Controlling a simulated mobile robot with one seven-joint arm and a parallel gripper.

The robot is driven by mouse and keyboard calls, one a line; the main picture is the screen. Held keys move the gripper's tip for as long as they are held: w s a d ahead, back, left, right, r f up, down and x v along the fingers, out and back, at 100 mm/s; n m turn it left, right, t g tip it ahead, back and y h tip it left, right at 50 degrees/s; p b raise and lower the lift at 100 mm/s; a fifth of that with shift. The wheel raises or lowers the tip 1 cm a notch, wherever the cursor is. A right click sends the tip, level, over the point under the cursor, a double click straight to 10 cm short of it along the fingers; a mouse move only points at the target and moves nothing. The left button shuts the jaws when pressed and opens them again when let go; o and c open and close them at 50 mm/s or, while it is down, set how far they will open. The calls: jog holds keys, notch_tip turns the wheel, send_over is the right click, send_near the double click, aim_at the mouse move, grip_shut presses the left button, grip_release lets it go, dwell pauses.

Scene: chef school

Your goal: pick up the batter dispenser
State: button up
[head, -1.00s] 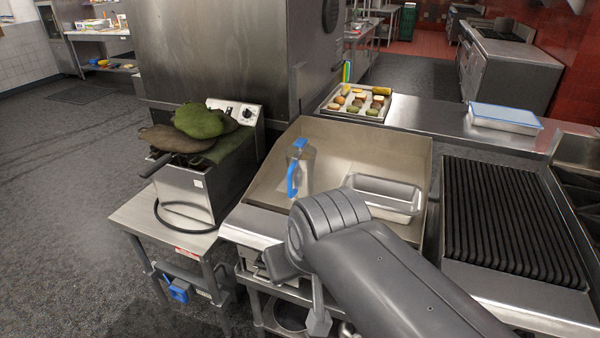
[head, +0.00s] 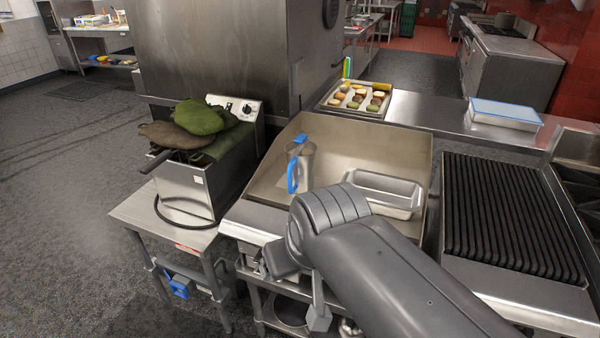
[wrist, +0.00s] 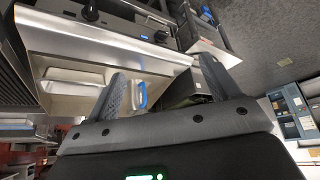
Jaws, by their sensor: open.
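The batter dispenser (head: 306,167) is a grey metal jug with a blue handle and a blue top piece. It stands upright on the flat griddle (head: 268,187), left of a metal loaf pan (head: 385,192). In the wrist view, its blue handle (wrist: 142,95) shows between my fingers, past their tips and apart from them; part of its body is hard to make out there. My gripper (wrist: 172,75) is open and empty. In the head view my arm reaches in from the lower right, and the fingers show only in part, low in front of the griddle.
A fryer (head: 190,185) with green and brown cloth-like items on top stands left of the griddle. A ribbed grill (head: 510,215) is on the right. A tray of food (head: 357,99) and a blue-lidded container (head: 505,114) sit on the back counter.

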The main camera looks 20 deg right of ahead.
jog(key=o, duration=0.4)
